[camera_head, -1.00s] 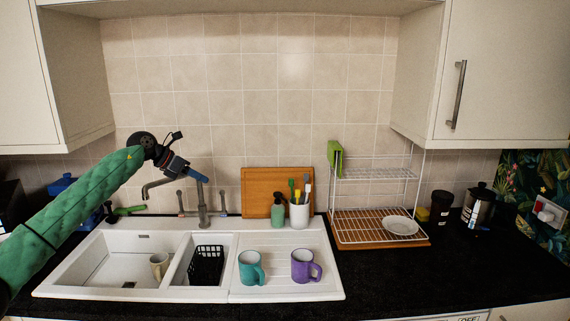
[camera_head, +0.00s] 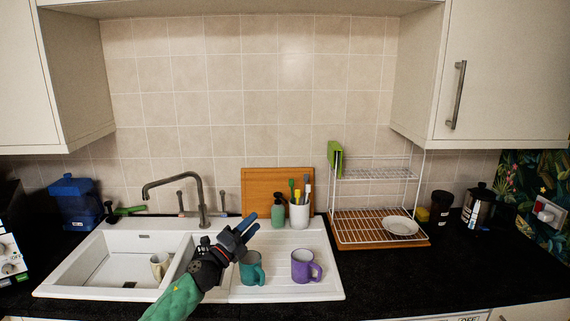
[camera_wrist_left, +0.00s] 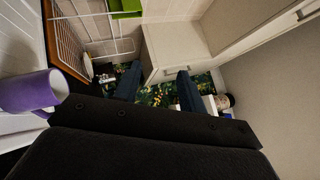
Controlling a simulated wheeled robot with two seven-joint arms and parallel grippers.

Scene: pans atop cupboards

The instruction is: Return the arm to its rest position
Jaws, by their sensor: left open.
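My left arm, in a green sleeve, comes in from the bottom of the head view. My right gripper is not in view.
The white sink (camera_head: 110,258) holds a beige mug (camera_head: 159,265) in its left basin. The tap (camera_head: 200,190) rises behind. A wire dish rack (camera_head: 375,205) with a white plate (camera_head: 400,225) stands right. The black worktop (camera_head: 450,270) at front right is clear.

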